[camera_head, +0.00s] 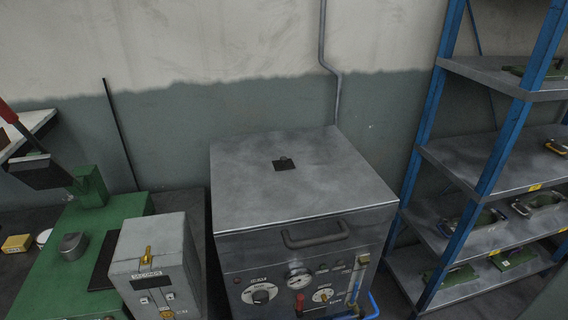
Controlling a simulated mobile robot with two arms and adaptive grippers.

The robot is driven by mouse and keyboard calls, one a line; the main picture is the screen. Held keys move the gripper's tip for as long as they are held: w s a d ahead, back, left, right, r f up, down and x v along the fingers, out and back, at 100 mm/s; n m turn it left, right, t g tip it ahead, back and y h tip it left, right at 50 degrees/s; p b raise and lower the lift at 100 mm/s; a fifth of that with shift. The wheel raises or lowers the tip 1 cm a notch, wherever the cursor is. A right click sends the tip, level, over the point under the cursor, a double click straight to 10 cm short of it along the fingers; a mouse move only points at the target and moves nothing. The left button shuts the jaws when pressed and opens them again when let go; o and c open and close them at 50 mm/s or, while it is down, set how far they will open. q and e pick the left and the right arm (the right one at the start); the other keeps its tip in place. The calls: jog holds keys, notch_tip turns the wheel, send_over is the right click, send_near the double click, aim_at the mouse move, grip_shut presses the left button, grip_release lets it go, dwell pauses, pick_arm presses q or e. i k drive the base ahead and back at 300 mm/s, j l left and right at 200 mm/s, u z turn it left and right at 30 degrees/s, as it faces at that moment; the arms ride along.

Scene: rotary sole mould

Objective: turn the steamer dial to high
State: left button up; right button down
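The steamer appears to be the large grey metal box (300,180) in the middle, with a flat closed lid and a grey handle (316,236) on its front. Its front panel carries a black knob on a white round scale (261,296) at the left. A second white round dial with a brass-coloured centre (322,295) is at the right. The markings are too small to read, so I cannot tell either setting. Neither of my grippers is in view, and nothing touches the panel.
A round gauge (299,280) and a red lever (299,302) sit between the dials. A grey control box (152,262) and green machine (60,255) stand left. A blue-framed shelf (470,155) with several green and metal parts stands right. A blue hose (373,306) hangs at the panel's right.

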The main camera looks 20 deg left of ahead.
aim_at(260, 297)
jog(key=j+u, duration=0.15)
jog(key=u, duration=0.2)
jog(key=i+j+u, duration=0.1)
jog(key=u, duration=0.3)
